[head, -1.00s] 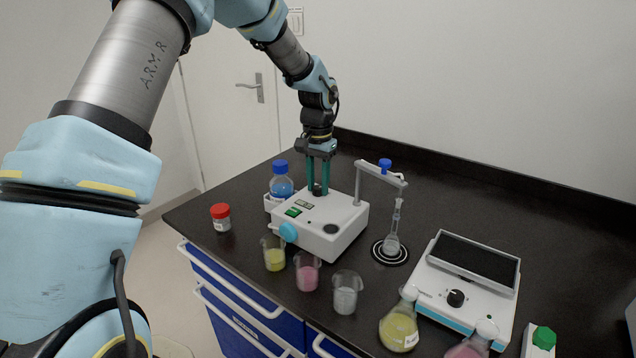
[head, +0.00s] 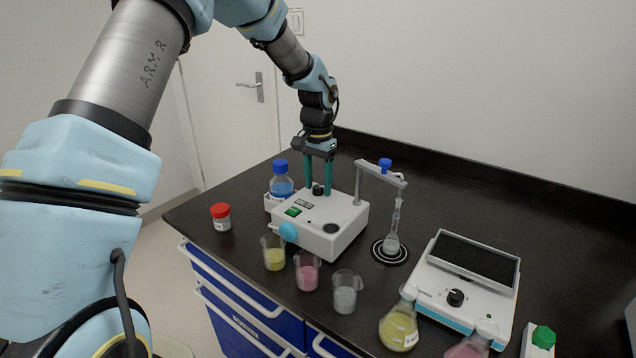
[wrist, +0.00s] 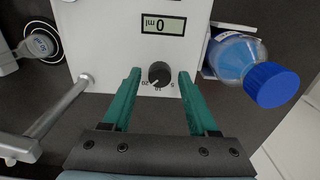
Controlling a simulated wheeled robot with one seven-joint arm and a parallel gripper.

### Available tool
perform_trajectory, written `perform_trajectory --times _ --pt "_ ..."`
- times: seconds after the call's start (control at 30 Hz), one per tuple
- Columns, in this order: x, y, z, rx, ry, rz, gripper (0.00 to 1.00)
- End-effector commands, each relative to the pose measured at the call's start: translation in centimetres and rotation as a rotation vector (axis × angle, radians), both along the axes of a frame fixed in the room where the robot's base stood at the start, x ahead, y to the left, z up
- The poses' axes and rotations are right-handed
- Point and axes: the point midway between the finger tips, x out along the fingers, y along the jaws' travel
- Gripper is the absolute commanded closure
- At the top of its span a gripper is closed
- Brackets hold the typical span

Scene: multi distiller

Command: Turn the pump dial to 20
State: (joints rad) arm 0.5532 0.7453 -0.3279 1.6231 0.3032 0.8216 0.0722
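The white pump (head: 345,222) stands on the black bench. Its black dial (head: 318,189) is on the top face near the back. In the wrist view the dial (wrist: 159,73) has marks around it, with 20, 10 and 5 readable upside down. The pump's display (wrist: 164,25) reads 0 ml. My gripper (head: 319,190) points down over the pump. Its two green fingers are spread apart, one on each side of the dial, with a gap to it on both sides in the wrist view (wrist: 160,76). Nothing is held between them.
A blue-capped bottle (head: 281,185) stands in a holder at the pump's left. Several beakers (head: 307,272) line the front edge; a stirrer (head: 470,285) is further right.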

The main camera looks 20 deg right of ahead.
Motion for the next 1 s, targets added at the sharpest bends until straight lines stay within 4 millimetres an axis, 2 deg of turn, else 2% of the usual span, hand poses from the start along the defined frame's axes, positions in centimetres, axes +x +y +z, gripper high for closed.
perform_trajectory --times 0.3,0.43,0.8,1.0 --pt "0.0 0.0 0.0 0.0 0.001 0.001 0.33" --pt "0.0 0.0 0.9 -0.001 -0.002 0.001 0.33" --pt "0.0 0.0 7.7 -0.002 -0.003 0.0 0.33" --pt "0.0 0.0 10.2 0.0 -0.001 0.001 0.33"
